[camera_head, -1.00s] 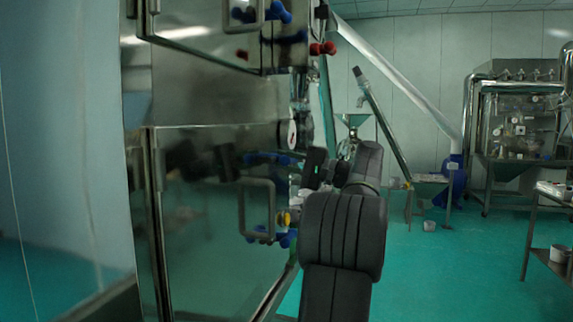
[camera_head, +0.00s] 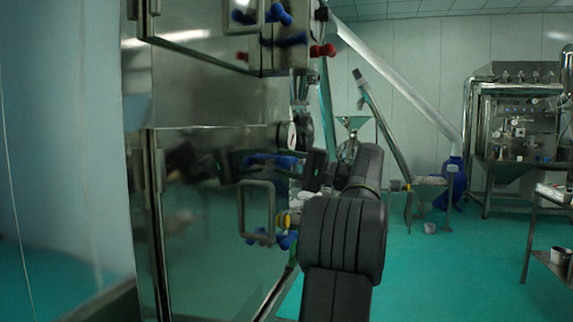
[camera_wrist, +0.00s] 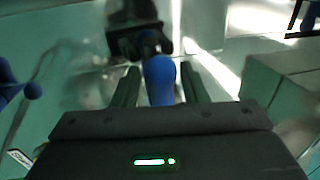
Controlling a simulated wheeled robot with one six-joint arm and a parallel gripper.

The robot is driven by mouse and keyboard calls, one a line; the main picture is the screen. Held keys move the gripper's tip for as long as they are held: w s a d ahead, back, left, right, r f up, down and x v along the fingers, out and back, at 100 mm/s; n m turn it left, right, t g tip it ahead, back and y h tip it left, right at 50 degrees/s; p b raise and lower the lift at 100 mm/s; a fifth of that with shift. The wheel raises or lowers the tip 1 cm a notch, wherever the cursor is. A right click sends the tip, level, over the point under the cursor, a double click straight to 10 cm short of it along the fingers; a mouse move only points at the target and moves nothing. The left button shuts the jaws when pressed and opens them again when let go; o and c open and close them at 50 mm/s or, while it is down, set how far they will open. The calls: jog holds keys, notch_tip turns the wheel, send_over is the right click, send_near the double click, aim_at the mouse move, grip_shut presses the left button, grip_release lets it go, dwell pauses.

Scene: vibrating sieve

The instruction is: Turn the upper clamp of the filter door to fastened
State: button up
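The filter door (camera_head: 205,240) is a shiny metal panel that looks shut, with a metal handle (camera_head: 257,210). Its upper clamp (camera_head: 285,161) has blue knobs at the door's right edge, partly hidden by my gripper. The lower clamp (camera_head: 286,240), also blue, sits below beside a yellow part. My gripper (camera_head: 303,150) is at the upper clamp. In the wrist view, a blue knob (camera_wrist: 160,78) stands between the two fingers of my gripper (camera_wrist: 159,75). The fingers are apart, with narrow gaps seeming to show beside the knob; contact is not clear.
An upper cabinet door with another blue clamp (camera_head: 272,13) and a red knob (camera_head: 322,50) is above. A blue-ended part (camera_wrist: 12,84) shows at the wrist view's left. Open green floor (camera_head: 430,270) lies right; a steel machine (camera_head: 515,125) stands at the back.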

jog(key=b+v, duration=0.1)
jog(key=v, duration=1.3)
jog(key=shift+a, duration=0.15)
jog(key=p+x, duration=0.1)
jog(key=x, duration=1.2)
jog(key=shift+w+a+r, duration=0.15)
jog(key=shift+a, duration=0.2)
jog(key=shift+d, duration=0.1)
